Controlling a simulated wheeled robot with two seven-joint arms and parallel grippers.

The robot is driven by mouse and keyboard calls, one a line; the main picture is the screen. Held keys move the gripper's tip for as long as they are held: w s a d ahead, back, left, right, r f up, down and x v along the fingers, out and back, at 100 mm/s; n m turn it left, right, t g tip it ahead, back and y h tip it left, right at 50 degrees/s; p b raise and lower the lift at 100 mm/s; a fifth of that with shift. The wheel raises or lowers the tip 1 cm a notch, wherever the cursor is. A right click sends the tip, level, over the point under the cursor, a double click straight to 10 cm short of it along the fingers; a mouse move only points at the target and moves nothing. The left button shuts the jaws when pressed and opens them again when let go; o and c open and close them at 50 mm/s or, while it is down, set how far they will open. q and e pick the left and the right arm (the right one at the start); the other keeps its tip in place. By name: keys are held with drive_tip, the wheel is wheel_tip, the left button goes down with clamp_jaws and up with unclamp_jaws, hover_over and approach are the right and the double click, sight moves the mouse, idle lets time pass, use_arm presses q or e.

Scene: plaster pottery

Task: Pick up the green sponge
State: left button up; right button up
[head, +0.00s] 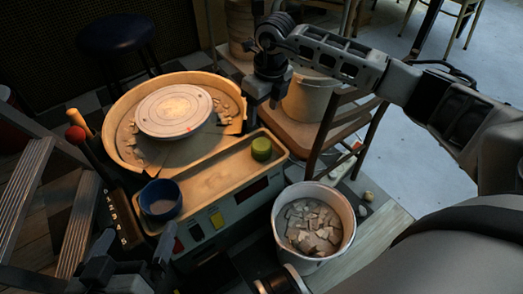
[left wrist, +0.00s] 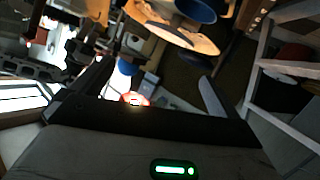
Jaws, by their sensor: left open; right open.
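The green sponge (head: 261,149), a small round block, sits at the right end of the beige tray ledge (head: 210,186) of the pottery wheel in the head view. My right gripper (head: 265,101) is open and empty, pointing down beyond the sponge in the picture and apart from it. My left gripper (head: 135,252) is dark and partly visible at the lower left, well away from the sponge. In the left wrist view its two fingers stand wide apart with nothing between them (left wrist: 152,88). I cannot make out the sponge in that view.
A blue bowl (head: 160,200) stands at the ledge's left end. The wheel head (head: 173,110) lies behind. A bucket of plaster shards (head: 314,228) stands at right, a wooden chair (head: 297,132) behind. A dark stool (head: 115,35) and a stepladder (head: 22,195) are at left.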

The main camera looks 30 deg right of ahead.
drive_tip(key=b, duration=0.3)
hover_over(261, 144)
drive_tip(key=f, duration=0.9)
drive_tip(key=shift+s+f, duration=0.1)
drive_tip(key=shift+s, duration=0.2)
drive_tip(key=shift+f, duration=0.4)
drive_tip(key=shift+w+f, duration=0.1)
drive_tip(key=shift+f, duration=0.1)
drive_tip(key=shift+f+b, duration=0.45)
wheel_tip(261, 144, down, 3)
drive_tip(key=shift+d+r+b, duration=0.1)
drive_tip(key=shift+r+b, duration=0.05)
drive_tip(key=shift+b, duration=0.6)
drive_tip(key=shift+w+f+b, duration=0.1)
drive_tip(key=shift+f+b, duration=0.25)
drive_tip(key=shift+f, duration=0.5)
use_arm(q)
drive_tip(key=shift+w+d+r+n+t+h, duration=0.2)
drive_tip(key=shift+d+r+n+t+h, duration=0.25)
drive_tip(key=shift+r+n+h, duration=0.15)
drive_tip(key=shift+w+d+r+n+t+h, duration=0.2)
drive_tip(key=shift+d+r+n+t+h, duration=0.2)
drive_tip(key=shift+r+n+h, duration=0.15)
use_arm(e)
drive_tip(key=shift+r, duration=0.1)
drive_tip(key=c, duration=0.6)
